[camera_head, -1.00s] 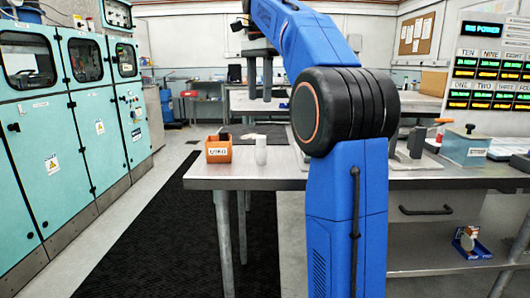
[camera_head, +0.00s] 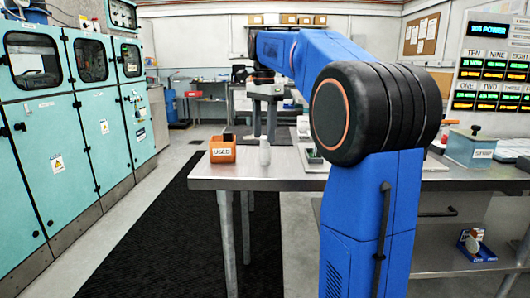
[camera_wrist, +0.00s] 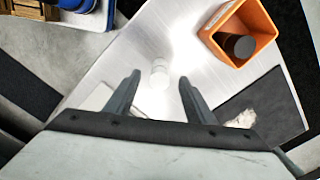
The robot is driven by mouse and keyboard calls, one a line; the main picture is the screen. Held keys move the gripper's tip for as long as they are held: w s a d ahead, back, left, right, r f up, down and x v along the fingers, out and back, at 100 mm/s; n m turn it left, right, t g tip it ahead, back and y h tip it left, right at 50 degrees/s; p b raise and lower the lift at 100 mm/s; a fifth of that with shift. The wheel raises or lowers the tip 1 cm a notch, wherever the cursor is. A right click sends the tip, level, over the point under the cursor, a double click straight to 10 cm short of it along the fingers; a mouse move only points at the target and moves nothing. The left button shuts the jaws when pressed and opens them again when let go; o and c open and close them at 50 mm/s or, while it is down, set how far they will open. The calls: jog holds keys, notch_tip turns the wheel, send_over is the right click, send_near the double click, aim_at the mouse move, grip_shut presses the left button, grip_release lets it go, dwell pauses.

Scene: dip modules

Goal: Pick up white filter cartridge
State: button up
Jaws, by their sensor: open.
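The white filter cartridge (camera_head: 265,152) stands upright near the left end of the metal bench, just right of the orange bin. In the wrist view the pale cartridge (camera_wrist: 159,74) shows from above, between my two fingertips in the picture. My gripper (camera_head: 264,135) is open and empty, pointing down, with its fingers above or behind the cartridge in the head view. In the wrist view my gripper (camera_wrist: 160,77) has a finger on each side of the cartridge, with gaps. I cannot tell its exact height above it.
The orange bin (camera_head: 222,156), labelled USED, stands close by; in the wrist view a dark cylinder (camera_wrist: 239,46) is inside it. A dark mat (camera_wrist: 270,100) with a crumpled white scrap (camera_wrist: 243,118) lies near. A teal box (camera_head: 470,149) stands at the bench's right.

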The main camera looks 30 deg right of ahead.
aim_at(265, 137)
jog(key=shift+d+f, duration=0.1)
jog(key=shift+f, duration=2.4)
jog(key=c, duration=1.2)
